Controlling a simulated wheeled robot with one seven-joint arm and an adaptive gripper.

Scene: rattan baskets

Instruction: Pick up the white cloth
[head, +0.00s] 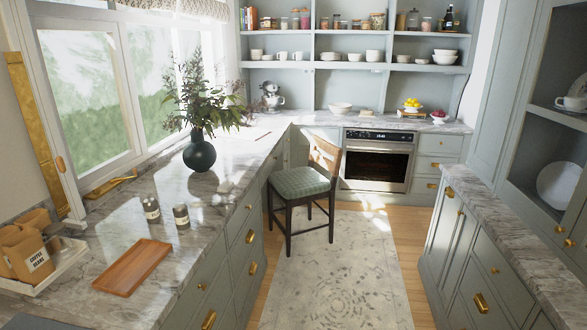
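I cannot make out a white cloth anywhere in the head view. A white tray (62,276) on the left counter holds brown mugs and a brown coffee bag (28,255); it does not look like cloth. My gripper is not in view, so whether it is open or shut does not show.
The left marble counter (215,212) bears a wooden tray (133,267), two small canisters (152,209) (181,216) and a dark vase (199,153) of foliage. A cushioned chair (302,184) stands before the oven (376,165).

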